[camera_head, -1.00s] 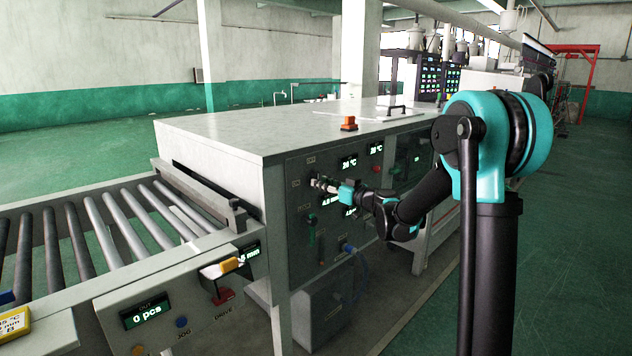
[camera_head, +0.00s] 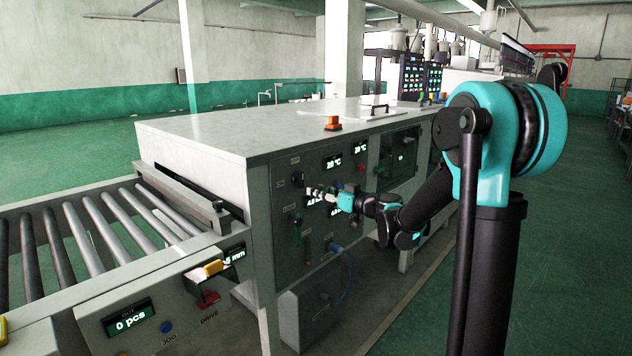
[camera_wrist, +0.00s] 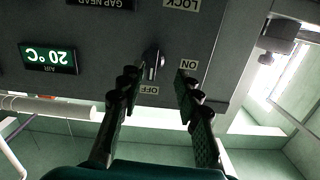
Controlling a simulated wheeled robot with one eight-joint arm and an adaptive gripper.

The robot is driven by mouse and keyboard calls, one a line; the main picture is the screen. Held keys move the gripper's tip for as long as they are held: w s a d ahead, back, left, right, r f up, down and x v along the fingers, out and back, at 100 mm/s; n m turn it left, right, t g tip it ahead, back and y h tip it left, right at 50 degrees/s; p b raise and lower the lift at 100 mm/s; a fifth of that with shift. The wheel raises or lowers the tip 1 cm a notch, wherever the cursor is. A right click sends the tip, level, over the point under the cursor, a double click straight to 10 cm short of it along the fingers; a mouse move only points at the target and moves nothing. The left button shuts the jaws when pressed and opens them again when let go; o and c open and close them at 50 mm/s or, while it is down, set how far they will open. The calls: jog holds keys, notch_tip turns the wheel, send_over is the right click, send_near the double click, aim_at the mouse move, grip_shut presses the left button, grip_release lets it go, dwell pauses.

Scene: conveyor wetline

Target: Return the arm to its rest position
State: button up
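My arm reaches out to the dark control panel (camera_head: 283,225) on the side of the grey machine. My gripper (camera_head: 308,191) is close to the panel's upper left part in the head view. In the wrist view my gripper (camera_wrist: 157,76) is open, with its two dark fingers well apart. A small black rotary knob (camera_wrist: 152,62) with a light pointer lies between and just beyond the fingertips, with gaps on both sides. ON and OFF labels stand beside it, upside down. Whether a fingertip touches the panel cannot be told.
A display (camera_wrist: 48,58) reading 20 °C is near the knob. The roller conveyor (camera_head: 95,240) and its drive box (camera_head: 135,318) stand to the left. An orange beacon (camera_head: 332,123) sits on the machine's top. Green floor (camera_head: 580,250) is clear at right.

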jog(key=s+d+f+m+g+h, duration=0.2)
jog(key=s+d+f+m+h, duration=0.1)
jog(key=s+d+f, duration=0.5)
jog(key=s+d+f+m+g+h, duration=0.2)
jog(key=s+d+f+h, duration=0.4)
jog(key=s, duration=0.8)
jog(key=s+d+f+m+g+h, duration=0.2)
jog(key=s+d+f+m+h, duration=0.2)
jog(key=s+d+f, duration=0.6)
jog(key=shift+s+d+f+m+h, duration=0.35)
jog(key=shift+s+d, duration=0.3)
jog(key=shift+s, duration=0.3)
